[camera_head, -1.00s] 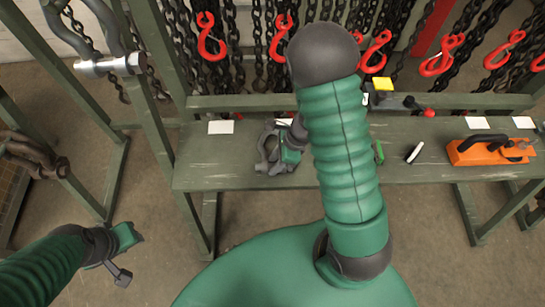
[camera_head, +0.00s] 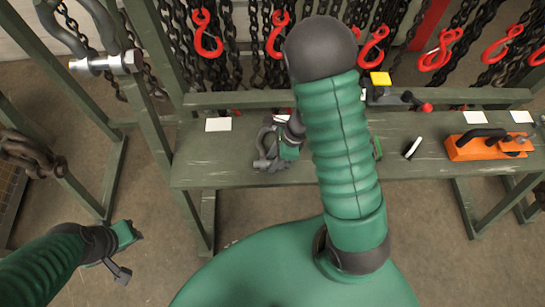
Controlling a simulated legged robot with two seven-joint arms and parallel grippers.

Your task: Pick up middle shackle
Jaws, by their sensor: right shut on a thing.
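A grey shackle (camera_head: 264,150) is at the front middle of the green bench, close to its top. My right gripper (camera_head: 289,147) is shut on it at its right side. My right arm hides part of that gripper, and I cannot tell whether the shackle touches the bench. My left gripper (camera_head: 126,253) is low at the left, away from the bench, with its fingers apart and nothing between them.
The green bench (camera_head: 220,165) bears an orange tool (camera_head: 487,144), a black-and-white marker (camera_head: 413,147) and white cards (camera_head: 218,124). A large shackle with a bolt (camera_head: 105,64) hangs upper left. Chains with red hooks (camera_head: 207,35) hang behind. Floor in front is free.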

